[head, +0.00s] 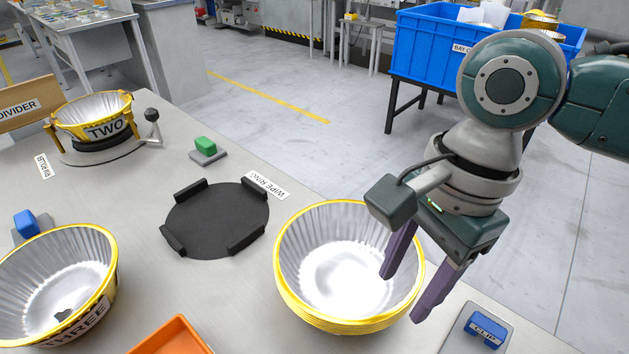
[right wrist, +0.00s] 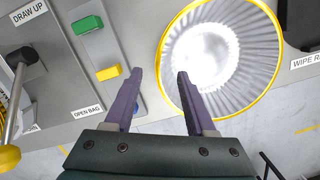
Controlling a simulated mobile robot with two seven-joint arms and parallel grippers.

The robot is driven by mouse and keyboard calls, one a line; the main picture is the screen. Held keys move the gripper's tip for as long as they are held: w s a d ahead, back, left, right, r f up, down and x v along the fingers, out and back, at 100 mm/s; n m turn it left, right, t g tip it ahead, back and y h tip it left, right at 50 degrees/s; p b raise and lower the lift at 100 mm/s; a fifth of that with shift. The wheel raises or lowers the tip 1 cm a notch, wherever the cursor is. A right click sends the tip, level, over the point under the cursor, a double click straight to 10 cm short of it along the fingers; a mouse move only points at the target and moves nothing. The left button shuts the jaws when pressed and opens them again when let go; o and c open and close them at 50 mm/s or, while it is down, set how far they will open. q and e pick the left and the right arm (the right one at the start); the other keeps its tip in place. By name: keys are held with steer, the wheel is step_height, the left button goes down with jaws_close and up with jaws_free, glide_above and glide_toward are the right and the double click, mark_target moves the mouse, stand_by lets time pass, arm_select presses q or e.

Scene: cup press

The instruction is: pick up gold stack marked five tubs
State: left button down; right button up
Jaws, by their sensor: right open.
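A stack of nested gold-rimmed tubs (head: 340,270) with silver fluted insides stands on the table, front centre in the head view; no number shows on it. The stack also shows in the right wrist view (right wrist: 222,55). My right gripper (head: 403,297) is open and empty at the stack's right rim. In the head view one finger overlaps the stack's opening and the other is outside it. In the right wrist view one fingertip overlaps the rim and the other is over the panel beside it. I cannot tell whether the fingers touch the rim. My left gripper is not in view.
A gold tub marked THREE (head: 55,285) is at the left, and one marked TWO (head: 95,118) sits in a holder behind. A black WIPE RING pad (head: 215,222) lies left of the stack. A blue CLIP button (head: 486,329) is right. An orange tray (head: 172,337) is in front.

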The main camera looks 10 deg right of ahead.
mark_target(390, 308)
steer(key=f, duration=0.2)
steer(key=a+f+b, duration=0.1)
steer(key=f, duration=0.1)
steer(key=shift+s+f, duration=0.15)
steer(key=shift+f, duration=0.2)
steer(key=shift+a, duration=0.1)
jaws_close()
stand_by(1.0)
